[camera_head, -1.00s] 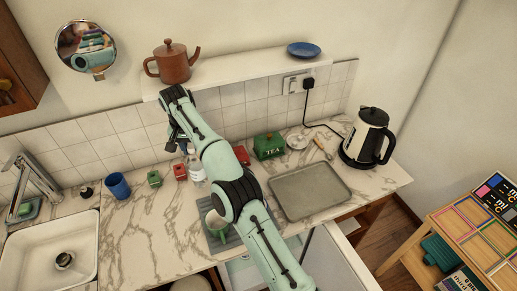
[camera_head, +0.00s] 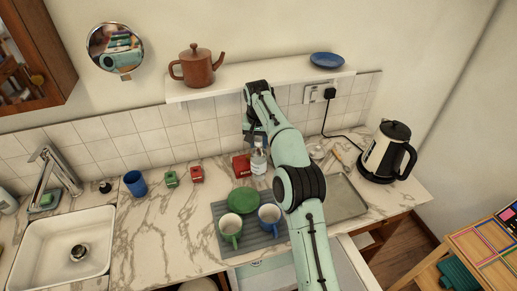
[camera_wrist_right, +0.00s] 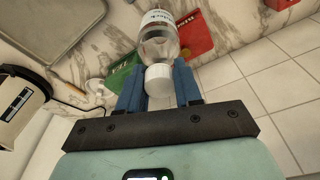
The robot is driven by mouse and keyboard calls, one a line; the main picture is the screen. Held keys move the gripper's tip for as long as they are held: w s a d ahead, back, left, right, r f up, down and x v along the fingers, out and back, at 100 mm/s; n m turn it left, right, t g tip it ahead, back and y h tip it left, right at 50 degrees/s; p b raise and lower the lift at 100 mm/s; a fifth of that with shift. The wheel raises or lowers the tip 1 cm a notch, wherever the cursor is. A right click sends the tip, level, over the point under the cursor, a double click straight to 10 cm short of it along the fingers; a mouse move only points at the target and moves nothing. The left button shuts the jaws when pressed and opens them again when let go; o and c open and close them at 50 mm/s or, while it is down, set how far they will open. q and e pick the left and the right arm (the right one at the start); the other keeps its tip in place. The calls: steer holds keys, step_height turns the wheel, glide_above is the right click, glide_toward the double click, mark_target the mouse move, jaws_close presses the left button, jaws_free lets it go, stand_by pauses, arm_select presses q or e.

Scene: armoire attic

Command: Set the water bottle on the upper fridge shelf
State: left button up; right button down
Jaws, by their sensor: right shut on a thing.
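The water bottle (camera_head: 258,160) is clear with a pale label and a white cap. My right gripper (camera_head: 256,138) is shut on its cap end from above; the wrist view shows the bottle (camera_wrist_right: 157,40) with its cap (camera_wrist_right: 158,80) between the blue fingers (camera_wrist_right: 159,88). The bottle hangs near the back of the marble counter beside a red tin (camera_head: 241,166); I cannot tell its exact height. The white fridge (camera_head: 256,265) is below the counter front, with its open door (camera_head: 362,262) to the right. Its shelves are hidden. My left gripper is out of view.
A tray (camera_head: 347,197) and kettle (camera_head: 390,152) stand right. The wall shelf (camera_head: 250,82) is above.

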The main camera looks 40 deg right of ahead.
mark_target(259, 159)
steer(key=shift+f, duration=1.8)
steer(key=c, duration=0.8)
jaws_free()
steer(key=shift+o, duration=0.2)
